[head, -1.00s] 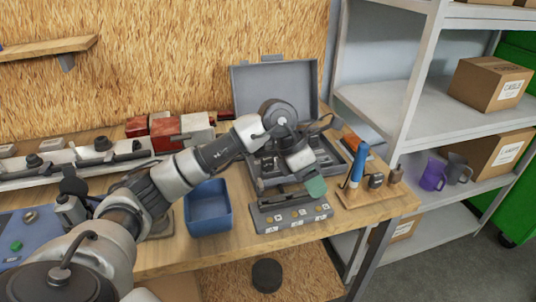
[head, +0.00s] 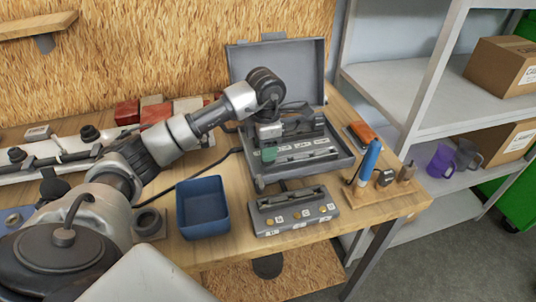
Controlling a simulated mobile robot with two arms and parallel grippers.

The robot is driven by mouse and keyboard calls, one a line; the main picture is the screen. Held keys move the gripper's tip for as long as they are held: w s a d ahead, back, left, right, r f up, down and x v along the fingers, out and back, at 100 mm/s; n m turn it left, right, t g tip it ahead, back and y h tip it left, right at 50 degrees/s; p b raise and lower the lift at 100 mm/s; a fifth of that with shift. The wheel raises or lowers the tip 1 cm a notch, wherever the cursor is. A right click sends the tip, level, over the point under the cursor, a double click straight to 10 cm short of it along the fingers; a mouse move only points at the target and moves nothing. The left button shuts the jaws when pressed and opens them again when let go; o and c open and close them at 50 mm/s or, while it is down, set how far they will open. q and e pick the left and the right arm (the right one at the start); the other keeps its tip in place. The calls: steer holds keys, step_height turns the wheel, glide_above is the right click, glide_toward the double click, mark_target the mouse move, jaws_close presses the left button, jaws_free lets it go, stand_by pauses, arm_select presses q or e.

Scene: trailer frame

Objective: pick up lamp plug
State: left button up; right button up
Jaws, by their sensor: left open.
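My left arm reaches in from the left, and my left gripper (head: 269,150) is over the left part of an open grey case (head: 328,168) on the workbench. It is open; a green pad shows on its fingertip, and I see nothing held. Inside the case are pale labelled strips and dark parts, partly covered by the gripper. I cannot make out the lamp plug for certain. A black cable (head: 222,158) runs over the bench to the left of the case. A grey block with labelled sockets (head: 293,211) stands in front of the case. My right gripper is not in view.
A blue open bin (head: 203,210) stands left of the socket block. At the right, a small wooden stand (head: 378,191) holds a blue-handled tool (head: 368,160). An orange item (head: 362,134) lies behind it. Shelving with boxes and a purple mug (head: 441,161) is farther right.

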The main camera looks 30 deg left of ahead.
arm_select(q)
step_height(320, 180, down, 2)
steer(key=shift+s+d+f, duration=0.1)
steer(key=shift+f, duration=0.3)
steer(key=shift+c, duration=0.6)
steer(key=c, duration=0.6)
steer(key=shift+c, duration=0.2)
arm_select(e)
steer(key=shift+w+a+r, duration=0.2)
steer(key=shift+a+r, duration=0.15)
arm_select(q)
steer(key=shift+r, duration=0.1)
step_height(320, 180, up, 4)
steer(key=shift+b, duration=0.5)
steer(key=w+d+r+b, duration=0.1)
steer(key=w+d+r, duration=0.3)
steer(key=d+r, duration=0.3)
steer(key=d, duration=0.3)
steer(key=shift+w+d, duration=0.15)
steer(key=shift+d, duration=0.25)
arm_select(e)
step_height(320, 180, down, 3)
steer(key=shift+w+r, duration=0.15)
